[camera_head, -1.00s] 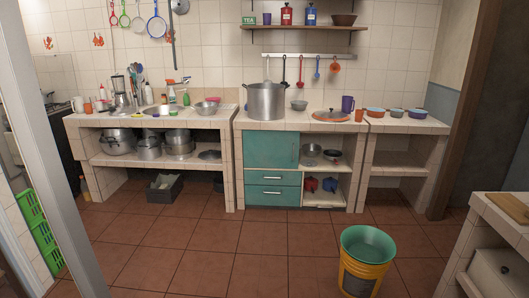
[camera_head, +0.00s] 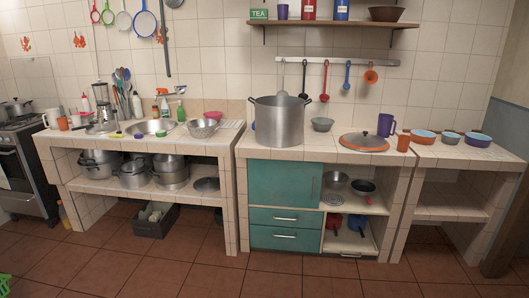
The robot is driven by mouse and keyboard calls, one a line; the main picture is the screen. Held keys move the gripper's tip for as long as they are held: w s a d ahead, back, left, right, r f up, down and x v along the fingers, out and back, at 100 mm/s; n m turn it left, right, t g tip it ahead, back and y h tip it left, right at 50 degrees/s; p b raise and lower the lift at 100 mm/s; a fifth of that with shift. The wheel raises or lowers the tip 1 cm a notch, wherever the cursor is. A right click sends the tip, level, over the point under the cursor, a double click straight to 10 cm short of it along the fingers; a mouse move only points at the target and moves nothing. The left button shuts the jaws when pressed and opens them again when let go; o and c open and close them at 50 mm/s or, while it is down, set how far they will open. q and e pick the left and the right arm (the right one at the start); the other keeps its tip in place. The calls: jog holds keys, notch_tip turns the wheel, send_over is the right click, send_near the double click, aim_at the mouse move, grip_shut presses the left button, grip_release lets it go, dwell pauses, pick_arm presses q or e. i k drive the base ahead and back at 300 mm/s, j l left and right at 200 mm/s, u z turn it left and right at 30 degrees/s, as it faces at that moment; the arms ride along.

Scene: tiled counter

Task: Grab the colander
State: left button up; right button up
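A silver bowl-shaped vessel (camera_head: 203,129) that looks like the colander sits on the right part of the left tiled counter, next to the sink (camera_head: 154,127). It is small in view, so I cannot make out its holes clearly. Neither of my grippers shows in the head view.
A large steel pot (camera_head: 279,122) stands on the middle counter, right of the vessel. A black crate (camera_head: 154,221) is on the floor below. The tiled floor (camera_head: 200,265) ahead is mostly clear.

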aim_at(202, 129)
jog(key=i+u, duration=0.3)
jog(key=i, duration=0.15)
jog(key=i+l+u, duration=0.25)
jog(key=i, duration=0.25)
jog(key=i+l+u, duration=0.1)
jog(key=i+u, duration=0.2)
jog(key=i, duration=0.15)
jog(key=i+l+u, duration=0.25)
jog(key=i+l, duration=0.1)
jog(key=i, duration=0.1)
